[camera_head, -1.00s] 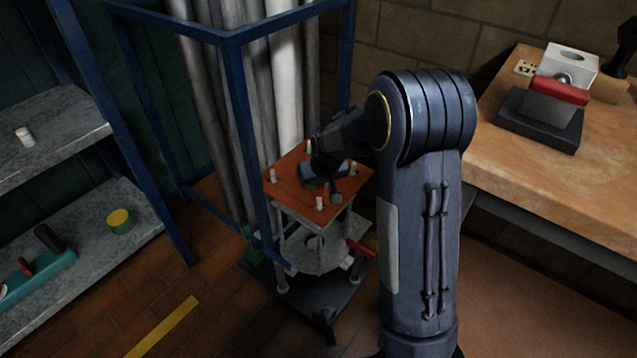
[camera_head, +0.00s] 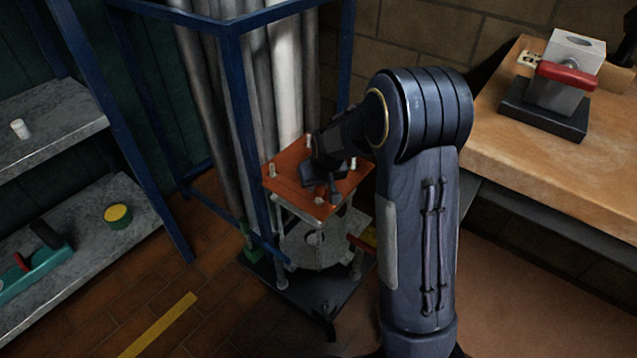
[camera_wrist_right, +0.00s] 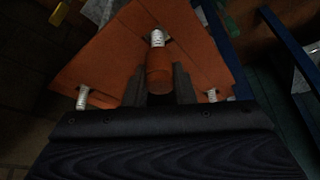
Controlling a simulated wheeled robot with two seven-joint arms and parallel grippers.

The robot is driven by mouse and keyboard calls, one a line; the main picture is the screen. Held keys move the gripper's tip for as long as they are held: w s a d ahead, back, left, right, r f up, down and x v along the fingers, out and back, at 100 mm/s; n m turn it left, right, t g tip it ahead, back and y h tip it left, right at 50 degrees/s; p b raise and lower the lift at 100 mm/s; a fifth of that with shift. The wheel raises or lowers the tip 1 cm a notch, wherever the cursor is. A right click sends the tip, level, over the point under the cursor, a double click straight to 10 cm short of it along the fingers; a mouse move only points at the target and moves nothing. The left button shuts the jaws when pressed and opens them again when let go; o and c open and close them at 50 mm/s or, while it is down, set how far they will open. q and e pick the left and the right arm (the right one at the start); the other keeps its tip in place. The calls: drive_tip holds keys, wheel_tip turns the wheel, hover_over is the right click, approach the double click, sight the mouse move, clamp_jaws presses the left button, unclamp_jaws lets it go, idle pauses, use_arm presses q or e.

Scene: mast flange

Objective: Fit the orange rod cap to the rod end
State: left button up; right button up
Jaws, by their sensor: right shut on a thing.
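An orange plate (camera_head: 291,187) tops a small stand, with several pale threaded rod ends sticking up near its corners. In the right wrist view the plate (camera_wrist_right: 105,55) fills the upper middle. My right gripper (camera_head: 322,184) is over the plate in the head view. In the right wrist view its dark fingers (camera_wrist_right: 158,84) are shut on the orange rod cap (camera_wrist_right: 158,74). A white threaded rod end (camera_wrist_right: 157,38) lines up with the cap's far end. I cannot tell whether the cap is on it or just in front. The cap is hidden in the head view. My left gripper is out of view.
A blue frame post (camera_head: 243,110) stands close left of the plate, with grey pipes (camera_head: 285,80) behind it. A workbench (camera_head: 545,170) with a red-handled device (camera_head: 568,75) is at right. Grey shelves (camera_head: 85,235) stand at left.

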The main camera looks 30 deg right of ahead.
drive_tip(key=shift+f+b, duration=0.4)
drive_tip(key=shift+f, duration=0.3)
drive_tip(key=o, duration=1)
drive_tip(key=shift+o, duration=0.2)
drive_tip(key=shift+r, duration=0.1)
drive_tip(key=p+v, duration=0.4)
drive_tip(key=v, duration=0.3)
drive_tip(key=shift+r, duration=0.35)
drive_tip(key=shift+s+f, duration=0.1)
drive_tip(key=shift+s, duration=0.1)
